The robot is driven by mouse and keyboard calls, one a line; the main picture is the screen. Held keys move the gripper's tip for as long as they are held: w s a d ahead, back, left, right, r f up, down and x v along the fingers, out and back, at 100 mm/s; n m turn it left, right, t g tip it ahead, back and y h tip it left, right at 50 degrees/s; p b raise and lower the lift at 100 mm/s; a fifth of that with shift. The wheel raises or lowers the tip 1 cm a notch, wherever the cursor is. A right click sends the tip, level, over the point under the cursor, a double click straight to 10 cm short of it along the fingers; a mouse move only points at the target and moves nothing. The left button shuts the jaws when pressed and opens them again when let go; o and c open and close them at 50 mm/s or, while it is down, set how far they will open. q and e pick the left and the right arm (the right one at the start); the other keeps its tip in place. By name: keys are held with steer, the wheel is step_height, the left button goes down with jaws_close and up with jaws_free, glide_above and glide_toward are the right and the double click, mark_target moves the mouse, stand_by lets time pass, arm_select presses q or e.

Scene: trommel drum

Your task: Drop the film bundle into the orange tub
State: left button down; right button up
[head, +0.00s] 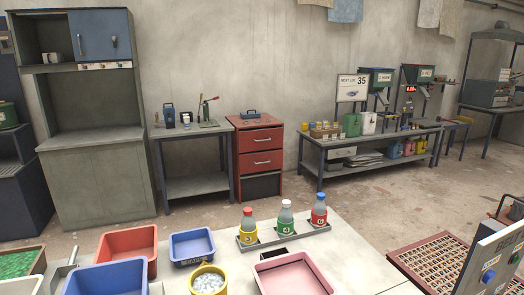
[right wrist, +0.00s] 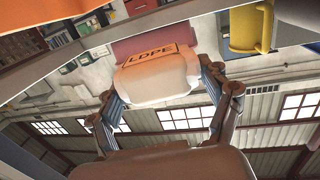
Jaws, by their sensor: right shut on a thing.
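In the right wrist view, my right gripper (right wrist: 160,80) is shut on a pale bundle (right wrist: 158,76) with an orange label reading LDPE, one finger on each side of it. What lies beneath the bundle is hidden. The bundle and both grippers do not show in the head view. In the head view, an orange-red tub (head: 128,244) stands on the near table at the left, its front partly hidden by a blue tub. Its inside looks empty where visible. My left gripper is in neither view.
On the near table are a large blue tub (head: 105,280), a small blue tub (head: 191,246), a yellow bucket (head: 207,279), a pink tray (head: 293,274) and bottles in a rack (head: 285,236). A red grating (head: 440,262) lies at right. Free tabletop shows around the pink tray.

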steer(key=o, duration=0.9)
steer(key=shift+o, duration=0.2)
steer(key=v, duration=1.2)
